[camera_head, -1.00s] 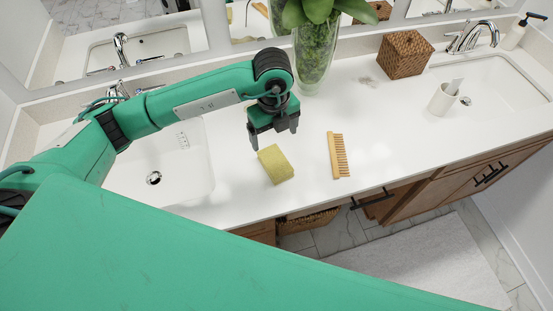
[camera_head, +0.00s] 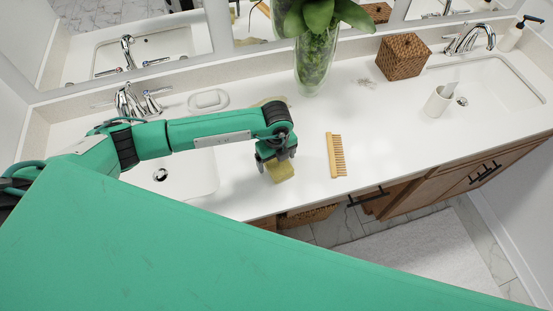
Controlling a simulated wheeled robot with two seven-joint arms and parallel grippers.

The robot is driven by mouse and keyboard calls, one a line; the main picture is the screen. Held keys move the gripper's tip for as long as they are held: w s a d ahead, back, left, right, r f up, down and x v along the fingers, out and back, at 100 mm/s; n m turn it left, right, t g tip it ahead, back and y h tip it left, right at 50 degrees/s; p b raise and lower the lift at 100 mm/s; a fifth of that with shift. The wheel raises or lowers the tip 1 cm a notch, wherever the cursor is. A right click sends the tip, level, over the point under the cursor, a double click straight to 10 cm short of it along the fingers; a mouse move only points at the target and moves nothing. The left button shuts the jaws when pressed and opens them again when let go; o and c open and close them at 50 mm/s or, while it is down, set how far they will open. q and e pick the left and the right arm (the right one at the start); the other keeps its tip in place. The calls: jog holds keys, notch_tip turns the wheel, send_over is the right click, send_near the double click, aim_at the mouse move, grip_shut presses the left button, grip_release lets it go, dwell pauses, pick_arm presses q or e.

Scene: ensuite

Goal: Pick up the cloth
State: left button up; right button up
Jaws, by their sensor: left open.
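A yellow, block-like piece (camera_head: 281,173), which looks like a folded cloth or a sponge, lies on the white counter near its front edge. No other clear cloth shows. My left gripper (camera_head: 275,163) is open, pointing down right at the yellow piece, with its fingers over the back part of it. The fingers hide that part, and I cannot tell whether they touch it. My right gripper is not in view.
A wooden comb or brush (camera_head: 335,156) lies right of the yellow piece. A soap dish (camera_head: 208,100) sits behind my arm. Sinks lie at both sides.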

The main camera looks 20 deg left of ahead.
pick_arm(q)
jog(key=shift+f, duration=0.4)
jog(key=shift+c, duration=0.5)
jog(key=c, duration=1)
jog(key=shift+o, duration=0.2)
jog(key=shift+r, duration=0.1)
jog(key=shift+r, duration=0.1)
